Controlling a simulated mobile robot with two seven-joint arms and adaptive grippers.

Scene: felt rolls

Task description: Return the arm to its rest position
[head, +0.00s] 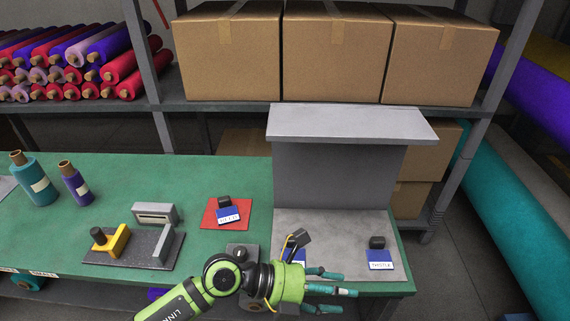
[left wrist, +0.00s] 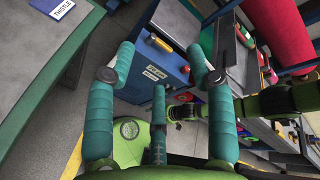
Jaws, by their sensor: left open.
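My left arm comes in from the bottom of the head view. Its gripper (head: 342,290) is at the front edge of the green table (head: 130,178), by the grey plate (head: 290,222). The teal fingers are spread and hold nothing. In the left wrist view the gripper (left wrist: 160,58) is open, with nothing between the fingers; the floor and a blue cabinet (left wrist: 158,72) lie beyond. My right gripper is not seen.
A grey stand (head: 340,170) rises behind the plate. A dark block with a blue label (head: 380,264) lies on the plate's right. A red square (head: 212,214), a yellow-handled fixture (head: 118,240) and two bottles (head: 40,183) are on the table. Boxes (head: 335,50) fill the shelf behind.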

